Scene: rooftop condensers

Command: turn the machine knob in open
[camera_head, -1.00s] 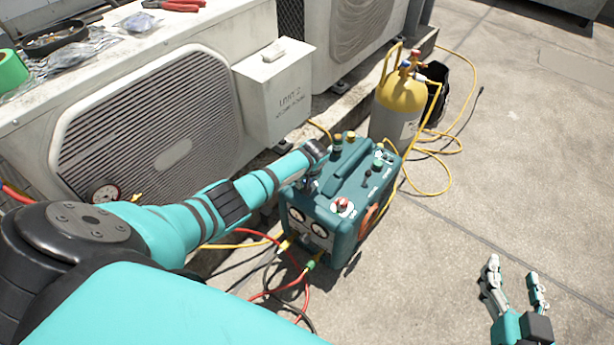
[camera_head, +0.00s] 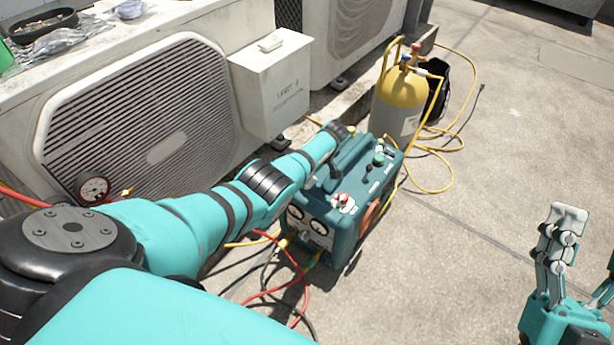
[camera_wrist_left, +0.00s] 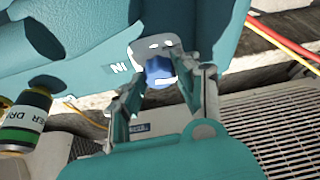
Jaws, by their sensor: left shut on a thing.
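The machine (camera_head: 345,225) is a teal unit on the concrete, with gauges on its front and a red knob (camera_head: 343,199) and a green knob (camera_head: 379,160) on top. In the left wrist view, a blue knob (camera_wrist_left: 158,68) sits on a pale plate beside the letters "IN" on its teal body (camera_wrist_left: 75,72). My left gripper (camera_wrist_left: 157,80) is shut on this blue knob, one finger on each side. In the head view my left arm hides the blue knob, and the gripper's fingers do not show. My right gripper (camera_head: 585,255) is open and empty at the right edge.
A yellow and grey cylinder (camera_head: 398,105) with a yellow hose stands behind the machine. Condenser units (camera_head: 140,120) and a white box (camera_head: 270,85) line the left. Red and yellow hoses (camera_head: 285,265) lie before the machine. The concrete on the right is clear.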

